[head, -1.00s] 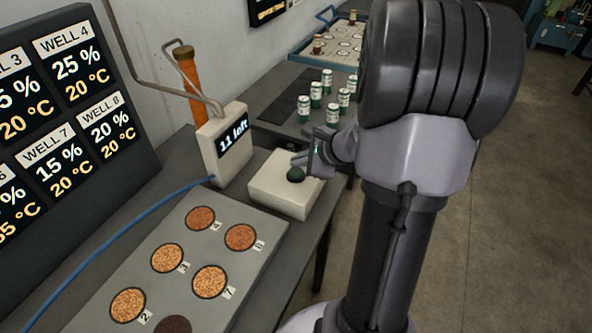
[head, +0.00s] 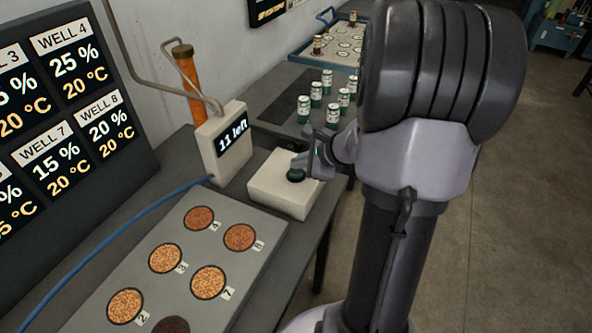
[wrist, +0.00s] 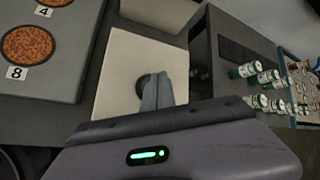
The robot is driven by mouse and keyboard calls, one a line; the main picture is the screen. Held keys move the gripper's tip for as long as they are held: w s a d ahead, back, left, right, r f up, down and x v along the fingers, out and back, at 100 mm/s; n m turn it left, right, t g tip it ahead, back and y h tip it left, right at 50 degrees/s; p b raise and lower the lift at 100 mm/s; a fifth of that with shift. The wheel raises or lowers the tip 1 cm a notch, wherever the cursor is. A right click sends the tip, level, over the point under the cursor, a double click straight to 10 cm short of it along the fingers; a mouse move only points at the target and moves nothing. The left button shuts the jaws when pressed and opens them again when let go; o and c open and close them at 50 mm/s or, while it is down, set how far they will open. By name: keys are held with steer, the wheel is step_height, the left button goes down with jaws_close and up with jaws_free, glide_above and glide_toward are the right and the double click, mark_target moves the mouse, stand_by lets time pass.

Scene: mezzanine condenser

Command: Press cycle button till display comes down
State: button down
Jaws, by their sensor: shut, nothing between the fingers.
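The cycle button is a dark round knob (head: 295,175) on top of a white box (head: 272,194) on the bench. My gripper (head: 300,162) is shut and empty, its fingertips at the button, seemingly touching it. In the wrist view the fingers (wrist: 157,92) cover part of the dark button (wrist: 141,84) on the white box (wrist: 125,60). The display (head: 233,134) on the upright white unit behind the box reads "11 left".
A grey panel (head: 262,262) with numbered wells of grains lies in front. A dark board (head: 75,120) of well readings stands left. Several green-and-white vials (head: 304,110) stand behind the box, near a blue-edged tray (head: 300,52). A blue cable (head: 120,230) crosses the bench.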

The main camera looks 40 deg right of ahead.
mark_target(299, 172)
steer(key=shift+f+b, duration=0.6)
steer(key=shift+b, duration=0.05)
stand_by(0.4)
steer(key=shift+r, duration=0.1)
steer(key=shift+r+p, duration=0.8)
steer(key=shift+r, duration=0.15)
step_height(299, 172, up, 5)
steer(key=p, duration=0.4)
steer(key=shift+r, duration=0.1)
stand_by(0.6)
